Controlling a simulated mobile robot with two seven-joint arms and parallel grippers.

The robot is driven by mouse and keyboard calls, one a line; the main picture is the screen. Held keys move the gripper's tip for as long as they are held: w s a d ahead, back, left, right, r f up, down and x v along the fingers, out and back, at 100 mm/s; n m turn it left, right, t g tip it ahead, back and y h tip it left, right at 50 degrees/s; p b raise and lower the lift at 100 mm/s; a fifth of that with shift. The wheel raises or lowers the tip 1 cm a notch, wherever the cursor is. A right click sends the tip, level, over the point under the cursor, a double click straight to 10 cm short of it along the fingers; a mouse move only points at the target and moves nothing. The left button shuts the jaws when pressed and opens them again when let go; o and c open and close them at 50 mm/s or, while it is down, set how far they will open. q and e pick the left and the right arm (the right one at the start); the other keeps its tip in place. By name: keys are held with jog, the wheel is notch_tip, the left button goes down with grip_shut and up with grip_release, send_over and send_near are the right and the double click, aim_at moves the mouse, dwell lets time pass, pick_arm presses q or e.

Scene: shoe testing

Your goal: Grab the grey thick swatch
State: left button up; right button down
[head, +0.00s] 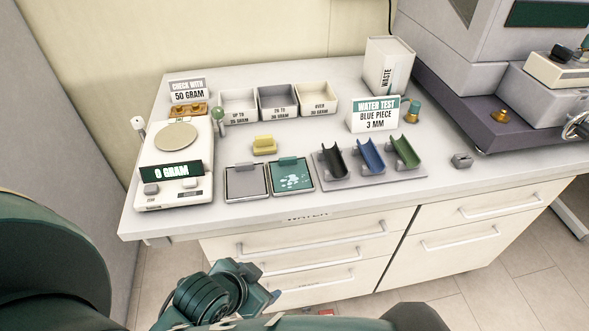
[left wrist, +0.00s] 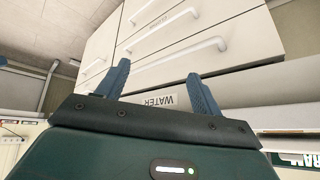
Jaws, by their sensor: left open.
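A small grey block with a raised grip (head: 462,160) lies on the right part of the white worktop, right of the tray with coloured holders; it looks like the grey thick swatch. A yellow swatch of similar kind (head: 264,145) lies near the middle. My left gripper (head: 268,293) is low in front of the drawers, below the worktop edge and far from the grey block. In the left wrist view its two blue fingers (left wrist: 159,72) are apart with nothing between them, facing the cabinet front. My right gripper is not seen.
A scale (head: 175,158) reading 0 GRAM stands at left. Sorting boxes (head: 278,101) are at the back. A grey pad (head: 246,182), a teal wet pad (head: 292,177) and a holder tray (head: 372,175) line the front. A machine (head: 500,115) stands behind the grey block; worktop around the block is clear.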

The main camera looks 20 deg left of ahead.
pick_arm(q)
notch_tip(320, 180, up, 4)
jog(key=a+m+y, duration=0.1)
jog(key=a+m, duration=0.1)
jog(key=m, duration=0.1)
jog(key=m+t+y+p, duration=0.1)
jog(key=m+t+y, duration=0.5)
jog(key=m, duration=1.7)
send_near(244, 165)
jog(key=w, duration=0.1)
jog(key=w+a, duration=0.1)
jog(key=w+g+y, duration=0.1)
jog(key=shift+a+f, duration=0.25)
jog(key=shift+f, duration=0.1)
jog(key=x, duration=0.5)
jog(key=shift+w+d+f, duration=0.15)
jog(key=shift+w+d, duration=0.05)
jog(key=shift+d, duration=0.1)
jog(key=c, duration=1)
